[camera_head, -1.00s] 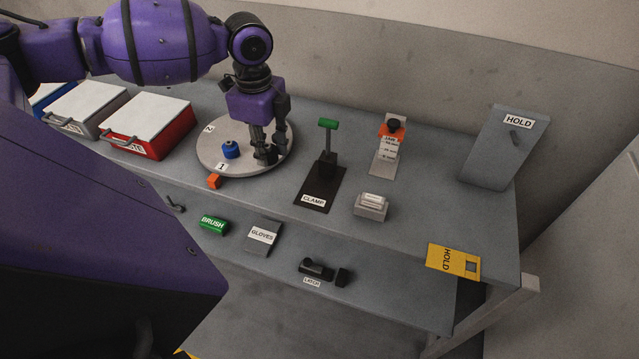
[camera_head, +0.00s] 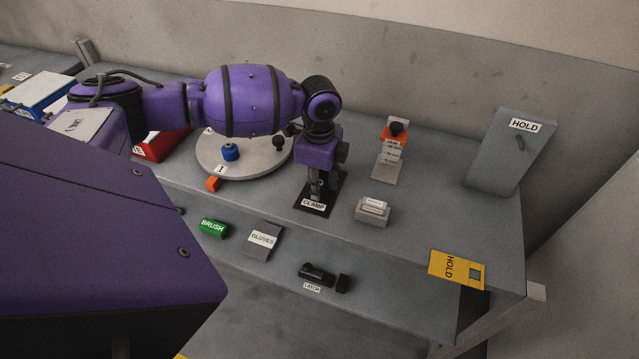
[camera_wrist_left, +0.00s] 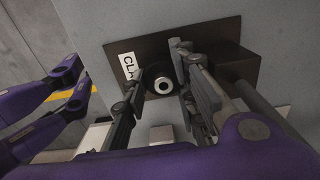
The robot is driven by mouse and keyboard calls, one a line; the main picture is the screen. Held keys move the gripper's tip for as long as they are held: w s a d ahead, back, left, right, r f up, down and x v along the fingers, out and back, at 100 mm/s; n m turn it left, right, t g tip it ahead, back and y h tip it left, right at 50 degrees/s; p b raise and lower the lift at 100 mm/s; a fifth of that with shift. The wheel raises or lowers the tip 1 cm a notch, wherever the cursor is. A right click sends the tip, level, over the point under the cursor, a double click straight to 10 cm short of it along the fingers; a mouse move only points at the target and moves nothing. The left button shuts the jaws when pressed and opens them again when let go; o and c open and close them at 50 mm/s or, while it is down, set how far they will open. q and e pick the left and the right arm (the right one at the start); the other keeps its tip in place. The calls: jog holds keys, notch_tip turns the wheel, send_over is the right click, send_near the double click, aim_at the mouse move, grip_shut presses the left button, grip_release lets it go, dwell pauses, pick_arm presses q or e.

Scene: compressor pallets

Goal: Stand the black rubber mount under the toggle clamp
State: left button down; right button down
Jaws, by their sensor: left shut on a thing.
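The black rubber mount (camera_wrist_left: 151,77), a dark round body with a pale ring at its centre, sits between my left gripper's fingertips in the wrist view. My left gripper (camera_head: 316,192) is shut on it, over the dark base plate of the toggle clamp (camera_head: 322,210), just behind the CLAMP label. The plate also shows in the wrist view (camera_wrist_left: 215,38). My gripper hides the clamp's upright and green handle in the head view. Whether the mount touches the plate cannot be told. My right gripper is not in view.
A grey block with pale parts (camera_head: 371,213) is close on the right. An orange-topped stand (camera_head: 389,160) is behind it.

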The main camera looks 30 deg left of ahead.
pick_arm(q)
jog(key=shift+f, duration=0.1)
jog(key=c, duration=1.4)
grip_release()
notch_tip(320, 180, up, 12)
